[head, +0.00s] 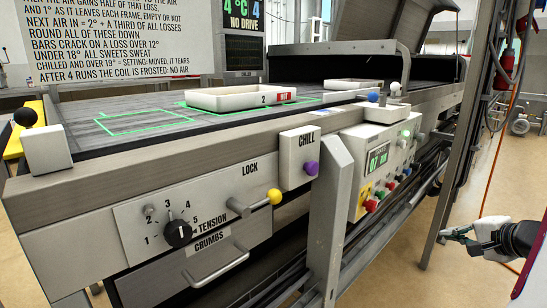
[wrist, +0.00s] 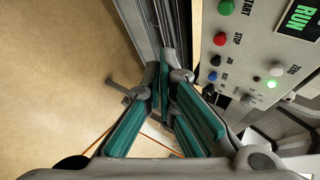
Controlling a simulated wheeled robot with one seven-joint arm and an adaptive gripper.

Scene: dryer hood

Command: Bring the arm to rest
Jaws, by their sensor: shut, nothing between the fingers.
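My gripper (head: 446,236) shows at the right edge of the head view, with my arm coming in from the right. It is beside the machine, low over the floor and apart from the control panel. The control panel (wrist: 250,50) lies to the right of the fingers in the wrist view.
The conveyor machine fills the head view, with a tray marked 2 (head: 225,101) on its belt. The panel (head: 358,200), a tension dial (head: 178,233) and a yellow-tipped lock lever (head: 274,197) face front. A metal post (head: 455,150) stands near my gripper. Floor (head: 420,285) is clear below.

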